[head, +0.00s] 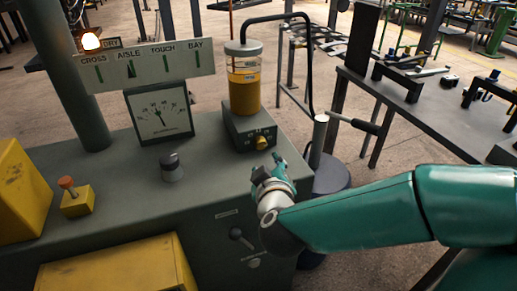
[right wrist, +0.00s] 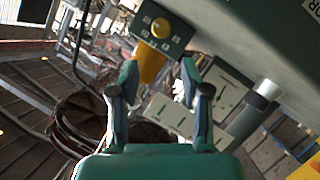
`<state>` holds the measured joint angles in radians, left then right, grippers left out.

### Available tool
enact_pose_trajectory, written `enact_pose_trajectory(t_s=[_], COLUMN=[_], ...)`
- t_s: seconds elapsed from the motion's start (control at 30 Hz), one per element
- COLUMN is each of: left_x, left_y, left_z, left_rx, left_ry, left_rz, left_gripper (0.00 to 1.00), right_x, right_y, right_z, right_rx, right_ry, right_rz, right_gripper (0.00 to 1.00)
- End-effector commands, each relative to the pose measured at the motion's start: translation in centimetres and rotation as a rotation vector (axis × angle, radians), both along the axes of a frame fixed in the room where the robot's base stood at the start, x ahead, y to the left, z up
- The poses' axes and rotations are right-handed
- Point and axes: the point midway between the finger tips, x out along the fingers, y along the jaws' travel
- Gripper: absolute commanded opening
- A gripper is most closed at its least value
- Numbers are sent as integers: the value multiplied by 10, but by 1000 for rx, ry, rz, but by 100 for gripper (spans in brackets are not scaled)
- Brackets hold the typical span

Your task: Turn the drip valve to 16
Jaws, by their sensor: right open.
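The drip valve appears to be the yellow knob (head: 262,143) on the dark box (head: 248,128) under a reservoir of amber liquid (head: 244,86). In the right wrist view the knob (right wrist: 160,28) sits on a dark panel with a ring of pale marks, too small to read. My right gripper (head: 265,172) is just below and in front of the knob in the head view, apart from it. In the right wrist view its two fingers (right wrist: 160,82) are spread with nothing held, and the knob lies beyond the tips. My left gripper is not in view.
A gauge (head: 160,112), a black knob (head: 172,168) and a red-topped button box (head: 76,203) stand on the grey bench (head: 125,190). A lever (head: 240,237) is on its front. A black hose (head: 308,50) arches right of the reservoir. A dark table (head: 420,105) stands right.

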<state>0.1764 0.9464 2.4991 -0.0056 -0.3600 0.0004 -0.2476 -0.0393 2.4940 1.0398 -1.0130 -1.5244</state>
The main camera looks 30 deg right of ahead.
Motion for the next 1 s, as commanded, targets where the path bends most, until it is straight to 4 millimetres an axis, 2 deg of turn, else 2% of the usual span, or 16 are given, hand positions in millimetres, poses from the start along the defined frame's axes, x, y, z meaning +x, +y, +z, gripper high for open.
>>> enact_pose_trajectory(t_s=[0.03,0.4,0.6,0.8,1.0], left_x=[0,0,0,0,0], left_y=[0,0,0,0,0], left_z=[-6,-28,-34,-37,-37], left_rx=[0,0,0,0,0], left_ry=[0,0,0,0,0], left_rz=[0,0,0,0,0], left_gripper=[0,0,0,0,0], right_x=[8,76,106,121,124], right_y=[-5,-39,-54,-61,-63], right_z=[-7,-33,-43,-47,-47], right_rx=[-1,2,1,2,2], right_ry=[2,2,2,1,0], right_rz=[-2,4,7,10,10], right_gripper=[47,47,47,47,47])
